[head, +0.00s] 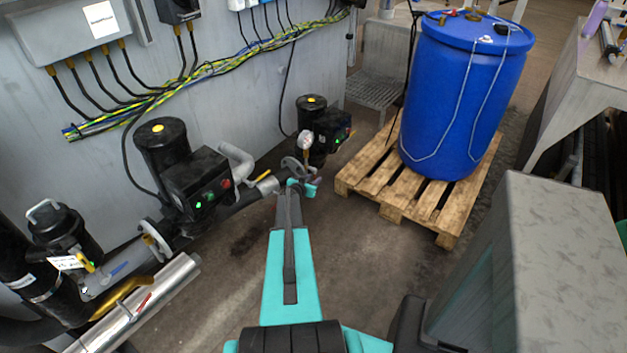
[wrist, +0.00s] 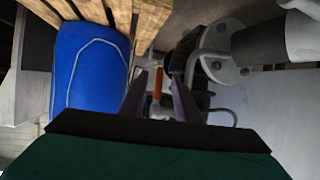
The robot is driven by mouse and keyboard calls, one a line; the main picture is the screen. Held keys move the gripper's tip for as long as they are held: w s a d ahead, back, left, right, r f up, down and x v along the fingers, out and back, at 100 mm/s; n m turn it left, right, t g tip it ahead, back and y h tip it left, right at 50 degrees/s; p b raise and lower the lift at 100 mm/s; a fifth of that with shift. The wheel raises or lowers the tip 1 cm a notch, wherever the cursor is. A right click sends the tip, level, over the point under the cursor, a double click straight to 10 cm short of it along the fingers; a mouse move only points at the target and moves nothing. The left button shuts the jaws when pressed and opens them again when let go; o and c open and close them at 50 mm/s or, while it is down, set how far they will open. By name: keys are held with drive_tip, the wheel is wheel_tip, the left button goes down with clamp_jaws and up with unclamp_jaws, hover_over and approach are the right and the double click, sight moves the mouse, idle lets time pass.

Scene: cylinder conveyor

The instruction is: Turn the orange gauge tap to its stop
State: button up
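The orange tap (wrist: 157,83) shows in the wrist view as a short orange handle in the middle, in front of dark pump parts. My gripper (wrist: 158,98) is open, with one dark finger to the left of the orange handle and one to the right. I cannot tell whether either finger touches it. In the head view my gripper (head: 302,184) reaches the pipe end by the wall. A round gauge (head: 305,140) stands just above it. The orange tap is not clearly visible in the head view, where my gripper covers that spot.
A blue drum (head: 460,100) stands on a wooden pallet (head: 420,205) to the right. Black pumps (head: 165,145) and pipes line the wall on the left. A grey metal box (head: 570,250) is at the right front. The floor between pumps and pallet is clear.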

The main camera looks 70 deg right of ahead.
drive_tip(key=b+v, duration=0.1)
drive_tip(key=v, duration=1.1)
drive_tip(key=shift+w, duration=0.25)
drive_tip(key=shift+s+f, duration=0.1)
idle(0.5)
